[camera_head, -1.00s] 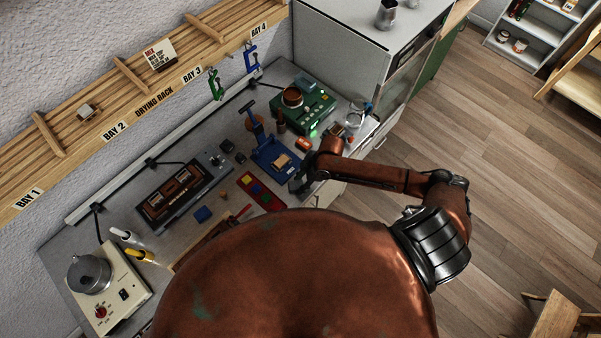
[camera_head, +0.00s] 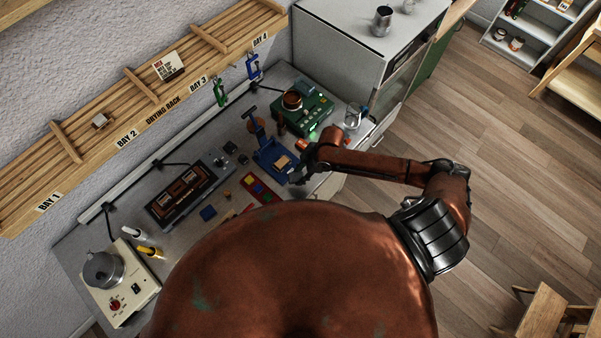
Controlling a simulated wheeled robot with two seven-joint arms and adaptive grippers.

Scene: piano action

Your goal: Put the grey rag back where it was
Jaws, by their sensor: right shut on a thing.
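My right gripper (camera_head: 299,178) is low over the front edge of the workbench (camera_head: 316,187), just right of the blue press-like stand (camera_head: 273,163). It is small and dark in this view. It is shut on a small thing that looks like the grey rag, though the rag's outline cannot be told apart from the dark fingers. No other grey rag is clearly visible on the bench. My left gripper is not in view.
A red tray with coloured pieces (camera_head: 258,190) lies left of the gripper. A green machine (camera_head: 312,111) and a glass jar (camera_head: 352,117) stand behind it. A drying rack (camera_head: 150,85) runs along the wall.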

